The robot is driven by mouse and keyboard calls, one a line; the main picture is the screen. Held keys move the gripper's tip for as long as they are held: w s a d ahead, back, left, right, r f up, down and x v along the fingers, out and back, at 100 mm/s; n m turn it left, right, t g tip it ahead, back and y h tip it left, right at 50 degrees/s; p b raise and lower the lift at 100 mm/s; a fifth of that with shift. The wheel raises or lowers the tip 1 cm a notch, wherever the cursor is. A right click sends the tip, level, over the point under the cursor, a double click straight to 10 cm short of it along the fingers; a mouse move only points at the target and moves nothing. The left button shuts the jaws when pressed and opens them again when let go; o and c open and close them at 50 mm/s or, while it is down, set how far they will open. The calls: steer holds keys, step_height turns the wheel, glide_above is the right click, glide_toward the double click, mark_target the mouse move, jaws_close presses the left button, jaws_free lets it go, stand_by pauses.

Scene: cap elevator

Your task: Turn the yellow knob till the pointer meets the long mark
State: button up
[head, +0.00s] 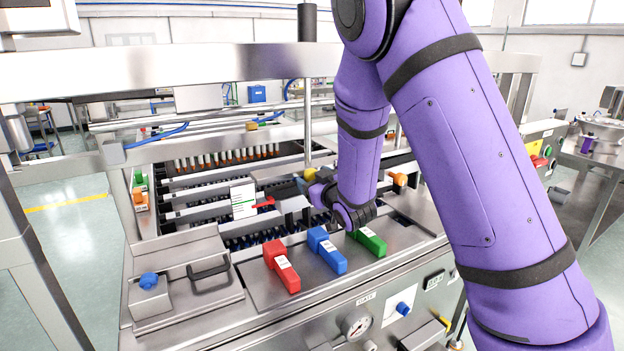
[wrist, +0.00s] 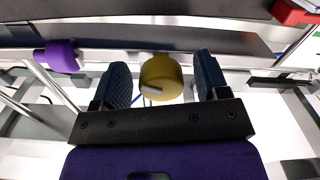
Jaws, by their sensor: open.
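The yellow knob (wrist: 161,80) shows in the wrist view between my gripper's two dark fingers (wrist: 162,78), with a gap visible on each side. My gripper is open and I see no finger closed on the knob. In the head view my gripper (head: 290,190) is partly hidden by my wrist, and only a bit of the yellow knob (head: 311,174) shows. A red pointer (head: 264,203) lies beside a white card (head: 243,199) with a green line. The marks on the card are too small to tell apart.
Red (head: 281,267), blue (head: 327,250) and green (head: 369,241) blocks stand on the metal panel in front of my gripper. An orange knob (head: 399,179) sits to its right. A purple knob-like part (wrist: 60,55) is left of the fingers. Metal rails run behind.

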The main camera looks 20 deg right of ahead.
steer(key=c, duration=0.9)
steer(key=shift+m, duration=0.3)
steer(key=m, duration=0.2)
steer(key=shift+m, duration=0.3)
steer(key=m, duration=0.3)
steer(key=shift+a+m, duration=0.15)
steer(key=shift+m, duration=0.15)
steer(key=m, duration=0.6)
steer(key=shift+a, duration=0.15)
steer(key=shift+s+m, duration=0.1)
steer(key=shift+m, duration=0.3)
